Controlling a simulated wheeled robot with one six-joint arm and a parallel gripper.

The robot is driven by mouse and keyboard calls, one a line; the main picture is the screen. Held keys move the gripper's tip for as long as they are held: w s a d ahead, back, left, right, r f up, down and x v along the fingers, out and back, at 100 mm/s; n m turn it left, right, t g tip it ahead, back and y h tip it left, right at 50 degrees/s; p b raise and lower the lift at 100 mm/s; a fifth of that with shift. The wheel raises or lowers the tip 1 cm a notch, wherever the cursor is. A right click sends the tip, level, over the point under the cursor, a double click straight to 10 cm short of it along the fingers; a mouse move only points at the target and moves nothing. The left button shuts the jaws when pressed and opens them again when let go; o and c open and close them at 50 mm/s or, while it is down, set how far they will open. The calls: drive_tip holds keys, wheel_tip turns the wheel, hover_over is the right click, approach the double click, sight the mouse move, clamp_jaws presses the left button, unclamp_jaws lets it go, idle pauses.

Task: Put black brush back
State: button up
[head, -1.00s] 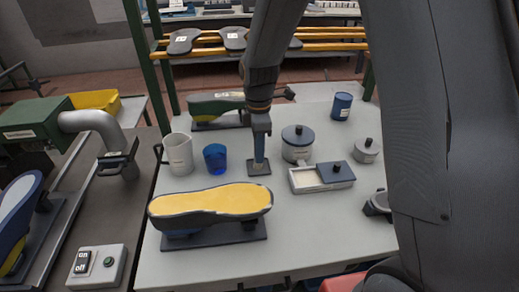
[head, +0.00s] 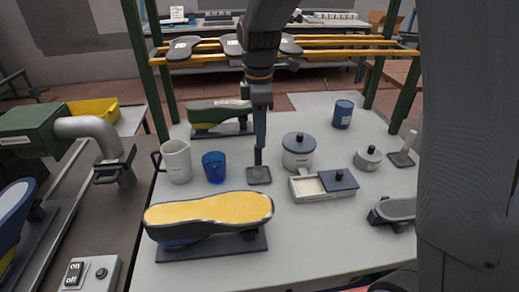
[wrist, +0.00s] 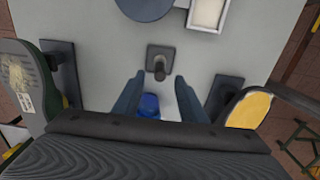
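The black brush (wrist: 159,68) stands upright on its dark square stand (wrist: 152,52), seen from above in the wrist view. In the head view the stand (head: 259,177) lies mid-table, and a short dark part of the brush (head: 258,157) shows above it. My gripper (wrist: 159,97) is open, its two blue-grey fingers apart with nothing between them. In the head view my gripper (head: 260,143) points down right above the brush; its fingers overlap there, and the brush's top is partly hidden.
A jug (head: 177,162) and blue cup (head: 214,167) stand left of the stand. A lidded pot (head: 298,150) and a half-open box (head: 308,187) stand right. A yellow-soled shoe last (head: 207,210) lies in front. A pale-handled brush (head: 408,143) stands at the far right.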

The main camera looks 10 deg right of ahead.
wheel_tip(320, 180, up, 3)
drive_tip(key=shift+f, duration=0.1)
drive_tip(key=shift+s+d+m, duration=0.25)
drive_tip(key=shift+m, duration=0.05)
drive_tip(key=s+d+f+m, duration=0.4)
drive_tip(key=s+d+m, duration=0.1)
drive_tip(key=s+m, duration=0.3)
drive_tip(key=s+d+f+m+t, duration=0.1)
drive_tip(key=s+d+f+m, duration=0.4)
drive_tip(key=s+m, duration=0.3)
drive_tip(key=shift+s+d+f+m, duration=0.2)
drive_tip(key=shift+s+m, duration=0.05)
drive_tip(key=shift+m, duration=0.45)
